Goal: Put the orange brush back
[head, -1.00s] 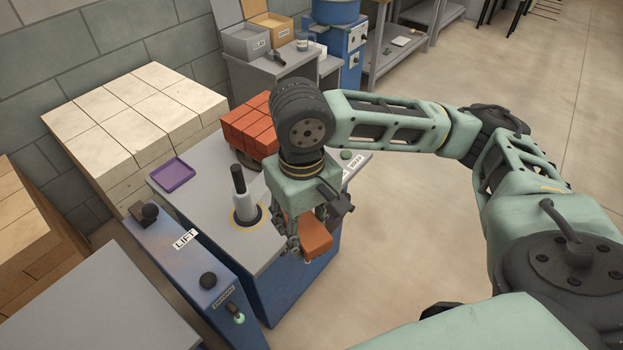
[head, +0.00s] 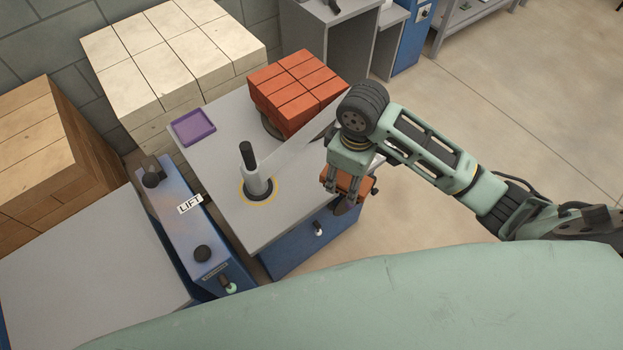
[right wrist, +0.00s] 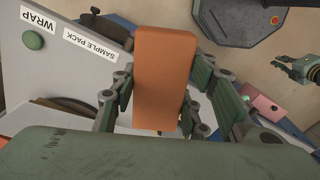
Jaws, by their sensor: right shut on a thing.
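My right gripper (head: 341,190) is shut on an orange block-shaped thing, which I take to be the orange brush (head: 350,183). In the head view it hangs at the right edge of the grey-topped table (head: 222,135). In the right wrist view the brush (right wrist: 165,75) stands lengthwise between the fingers; no bristles show. A shallow purple tray (head: 193,127) lies empty at the table's back left. My left gripper is out of the head view; what looks like it (right wrist: 283,66) shows small at the right of the right wrist view, its opening unclear.
A stack of red bricks (head: 297,88) stands at the table's back right. A grey post with a black top (head: 256,178) rises mid-table. The blue LIFT unit (head: 190,225) stands left. Pale blocks (head: 165,55) are piled behind. Open floor lies to the right.

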